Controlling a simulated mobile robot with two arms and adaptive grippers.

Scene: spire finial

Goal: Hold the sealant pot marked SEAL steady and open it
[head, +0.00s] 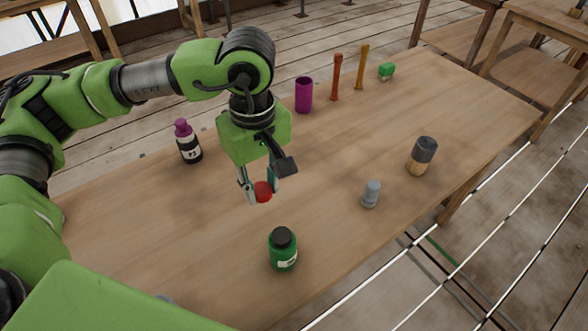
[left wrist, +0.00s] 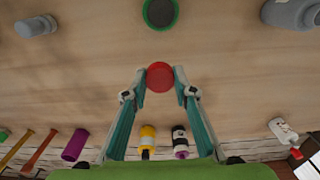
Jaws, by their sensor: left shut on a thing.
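My left gripper (head: 259,190) is shut on a small red round thing (head: 263,192). In the left wrist view the red thing (left wrist: 160,77) shows as a disc between the two fingertips. I cannot tell how high it is above the table. A green pot (head: 283,258) with a dark lid stands upright on the table, nearer than the gripper and apart from it. Its white label is too small to read, so I cannot tell if it says SEAL. The pot's dark lid (left wrist: 160,13) shows at the top of the left wrist view. My right gripper is not in view.
The wooden table (head: 330,220) also bears a grey bottle (head: 371,194), a dark-topped tan jar (head: 421,156), a black bottle with purple cap (head: 188,142), a purple cup (head: 304,95) and a green block (head: 387,71). A yellow bottle (left wrist: 147,138) shows beyond the gripper.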

